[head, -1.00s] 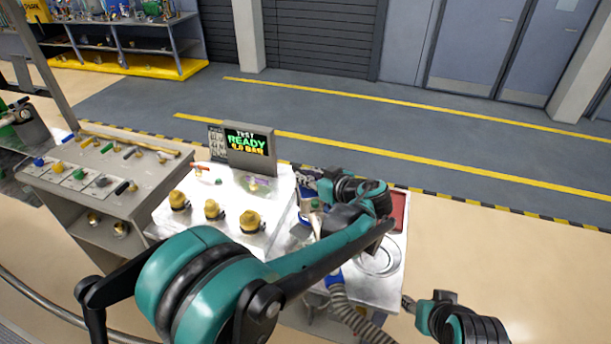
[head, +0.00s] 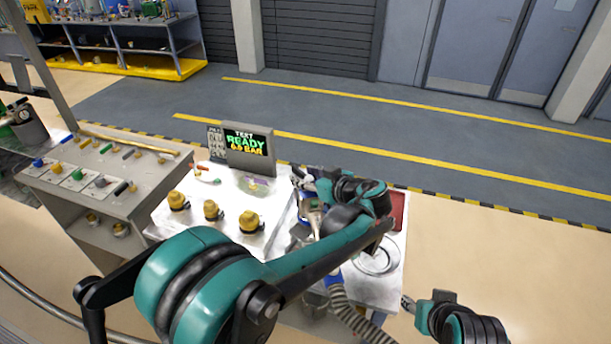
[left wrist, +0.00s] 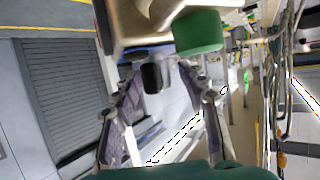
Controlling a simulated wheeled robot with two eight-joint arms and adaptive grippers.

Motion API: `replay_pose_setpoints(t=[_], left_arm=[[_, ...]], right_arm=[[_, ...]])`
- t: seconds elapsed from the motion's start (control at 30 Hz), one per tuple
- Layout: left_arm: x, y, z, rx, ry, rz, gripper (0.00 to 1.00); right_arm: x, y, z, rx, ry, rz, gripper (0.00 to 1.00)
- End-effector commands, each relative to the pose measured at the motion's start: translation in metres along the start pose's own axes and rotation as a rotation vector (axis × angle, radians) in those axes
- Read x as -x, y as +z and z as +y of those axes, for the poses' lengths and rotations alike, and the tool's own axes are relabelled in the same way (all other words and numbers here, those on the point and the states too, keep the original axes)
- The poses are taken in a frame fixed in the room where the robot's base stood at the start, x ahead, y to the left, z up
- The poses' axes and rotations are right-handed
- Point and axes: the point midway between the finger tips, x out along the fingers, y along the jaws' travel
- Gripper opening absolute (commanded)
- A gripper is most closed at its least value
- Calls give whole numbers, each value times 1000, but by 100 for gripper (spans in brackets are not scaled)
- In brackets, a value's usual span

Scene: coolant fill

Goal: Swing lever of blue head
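The blue head (head: 334,277) shows in the head view below my left forearm, with a grey ribbed hose (head: 352,312) hanging from it; the arm hides most of it. In the left wrist view, a dark, round-ended piece (left wrist: 152,77), perhaps the lever, lies between my left fingers with blue behind it. My left gripper (left wrist: 165,120) is open, its fingers apart on either side of that piece; I cannot tell whether they touch it. In the head view my left gripper (head: 305,187) is over the bench, partly hidden by its wrist. My right gripper (head: 408,303) is low at the right, its fingers unclear.
A green cap (left wrist: 199,33) is close above the fingers in the left wrist view. A side cart (head: 105,170) with coloured parts stands left. Floor right of the bench is clear.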

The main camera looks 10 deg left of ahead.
Motion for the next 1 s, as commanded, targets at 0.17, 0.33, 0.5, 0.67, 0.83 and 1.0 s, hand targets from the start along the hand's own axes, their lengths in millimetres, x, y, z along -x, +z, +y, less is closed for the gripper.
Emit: replay_pose_setpoints(t=[0.17, 0.33, 0.5, 0.67, 0.83, 1.0], left_arm=[[1, 0, 0, 0, 0, 0, 43], [20, 0, 1, -1, 4, 0, 43], [57, 1, 1, -2, 5, -1, 43], [90, 1, 1, -2, 4, 0, 43], [113, 1, 1, 0, 2, 0, 43], [120, 0, 0, 0, 0, 0, 43]], right_arm=[[0, 0, 0, 0, 0, 0, 43], [0, 0, 0, 0, 0, 0, 43], [0, 0, 0, 0, 0, 0, 43], [0, 0, 0, 0, 0, 0, 43], [0, 0, 0, 0, 0, 0, 43], [0, 0, 0, 0, 0, 0, 43]])
